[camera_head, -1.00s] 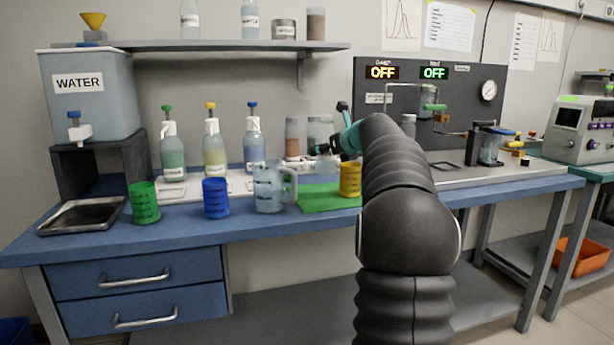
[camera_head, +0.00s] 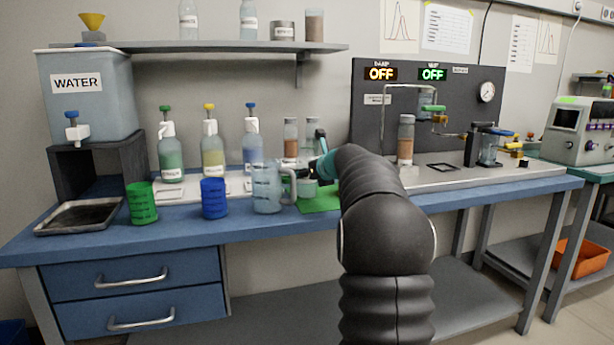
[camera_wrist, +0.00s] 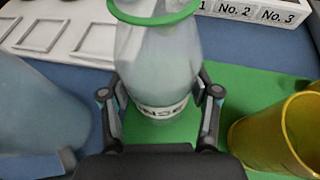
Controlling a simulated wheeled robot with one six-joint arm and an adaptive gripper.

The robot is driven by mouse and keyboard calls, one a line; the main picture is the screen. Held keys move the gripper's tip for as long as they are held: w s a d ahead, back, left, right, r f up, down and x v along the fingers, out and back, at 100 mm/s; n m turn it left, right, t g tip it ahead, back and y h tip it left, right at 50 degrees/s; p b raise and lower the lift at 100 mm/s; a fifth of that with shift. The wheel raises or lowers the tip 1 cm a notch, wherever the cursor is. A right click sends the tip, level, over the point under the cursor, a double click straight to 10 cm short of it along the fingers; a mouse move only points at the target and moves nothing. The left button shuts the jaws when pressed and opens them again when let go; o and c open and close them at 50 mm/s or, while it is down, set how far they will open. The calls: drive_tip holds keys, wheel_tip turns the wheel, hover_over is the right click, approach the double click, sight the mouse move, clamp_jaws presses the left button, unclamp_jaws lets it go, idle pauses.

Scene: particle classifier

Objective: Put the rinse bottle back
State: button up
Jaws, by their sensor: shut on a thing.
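The rinse bottle (camera_wrist: 158,68) is a translucent grey bottle with a green ring and a label of which "NSE" reads. My gripper (camera_wrist: 160,100) is shut around it in the wrist view, one finger on each side. In the head view my gripper (camera_head: 318,172) is at the green mat (camera_head: 320,203), right of the clear jug (camera_head: 266,190), and largely hides the bottle. The bottle is over the mat; I cannot tell whether its base touches it. A white tray with square recesses (camera_wrist: 40,35) lies beyond it at upper left in the wrist view.
A yellow beaker (camera_wrist: 278,135) stands close on the right in the wrist view, and the jug (camera_wrist: 35,110) on the left. Blue (camera_head: 214,198) and green (camera_head: 142,203) beakers stand farther left. Three wash bottles (camera_head: 212,152) stand behind. A labelled holder (camera_wrist: 255,12) lies beyond.

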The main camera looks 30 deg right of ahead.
drive_tip(key=shift+f, duration=0.1)
drive_tip(key=o, duration=1.5)
